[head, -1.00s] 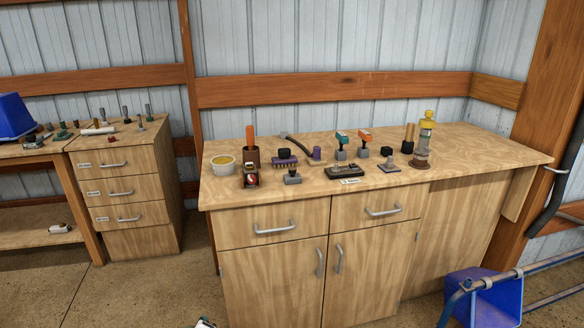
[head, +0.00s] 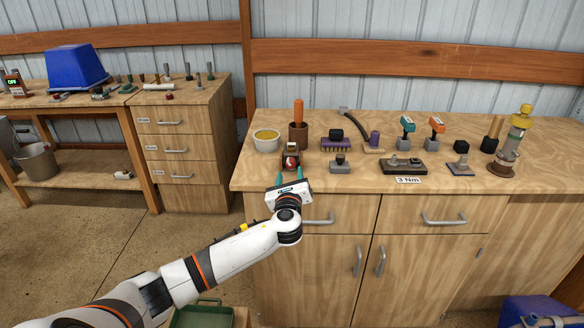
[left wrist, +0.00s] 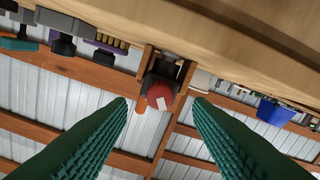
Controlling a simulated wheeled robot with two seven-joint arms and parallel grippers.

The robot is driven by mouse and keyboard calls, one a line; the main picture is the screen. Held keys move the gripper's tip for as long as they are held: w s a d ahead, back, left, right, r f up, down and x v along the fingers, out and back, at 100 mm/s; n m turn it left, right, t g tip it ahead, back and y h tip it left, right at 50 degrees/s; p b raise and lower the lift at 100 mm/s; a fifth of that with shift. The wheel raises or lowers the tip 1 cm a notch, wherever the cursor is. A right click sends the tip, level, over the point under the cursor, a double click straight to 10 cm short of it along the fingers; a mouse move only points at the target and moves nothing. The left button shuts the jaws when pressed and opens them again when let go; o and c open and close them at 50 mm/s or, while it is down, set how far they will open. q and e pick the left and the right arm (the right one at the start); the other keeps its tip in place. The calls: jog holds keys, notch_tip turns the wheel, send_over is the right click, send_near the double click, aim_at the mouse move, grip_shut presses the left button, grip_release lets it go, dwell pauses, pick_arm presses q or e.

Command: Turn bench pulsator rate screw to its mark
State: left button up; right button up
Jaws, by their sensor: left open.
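A small dark unit with a round red screw head on its front, apparently the pulsator (head: 290,152), stands near the bench's front edge in the head view. In the left wrist view the red screw head (left wrist: 160,97) faces me and carries a white line; any target mark is too small to tell. My left gripper (head: 291,180) is open, its teal fingers pointing at the unit from the front. In the left wrist view the fingers lie on either side of the red head, seemingly short of it, with nothing between them. My right gripper is out of view.
Several tools stand farther right. Drawer handles project below the top.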

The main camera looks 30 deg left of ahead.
aim_at(291, 166)
pick_arm(q)
jog(key=x, duration=0.3)
jog(key=shift+w+a, duration=0.15)
jog(key=shift+w, duration=0.25)
jog(key=shift+w+a, duration=0.2)
jog(key=shift+w, duration=0.1)
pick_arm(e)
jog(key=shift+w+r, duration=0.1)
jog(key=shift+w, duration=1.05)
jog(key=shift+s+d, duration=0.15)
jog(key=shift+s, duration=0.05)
pick_arm(q)
jog(key=c, duration=1)
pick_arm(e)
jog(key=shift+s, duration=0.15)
